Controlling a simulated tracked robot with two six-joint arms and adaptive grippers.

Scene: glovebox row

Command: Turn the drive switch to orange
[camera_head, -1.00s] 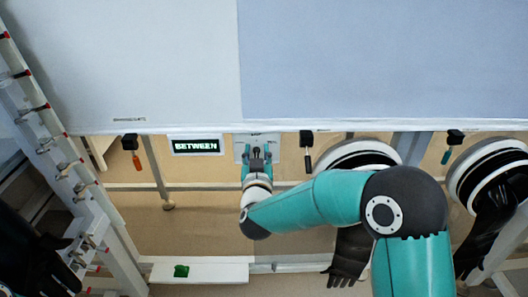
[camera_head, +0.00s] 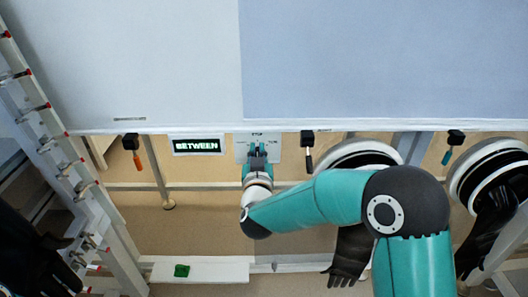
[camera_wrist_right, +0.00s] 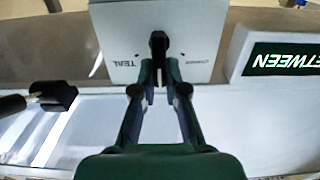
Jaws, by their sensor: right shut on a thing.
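The drive switch is a black knob (camera_wrist_right: 158,45) on a light square plate (camera_wrist_right: 115,40). In the wrist view the plate carries the word TEAL on one side and a word that looks like ORANGE on the other, both upside down. In the head view the plate (camera_head: 242,146) hangs under the white hood edge, with STOP at its top. My right gripper (camera_head: 257,150) reaches up to the plate. In the wrist view its fingers (camera_wrist_right: 160,75) are closed on the knob, which points roughly straight between the side words. My left gripper is not in view.
A display (camera_head: 196,146) beside the plate reads BETWEEN. Handles hang at the hood edge: orange (camera_head: 136,158), black (camera_head: 308,158) and teal (camera_head: 447,155). Round glove ports with black gloves (camera_head: 348,255) are at right. A white shelf (camera_head: 220,272) holds a green piece (camera_head: 181,271).

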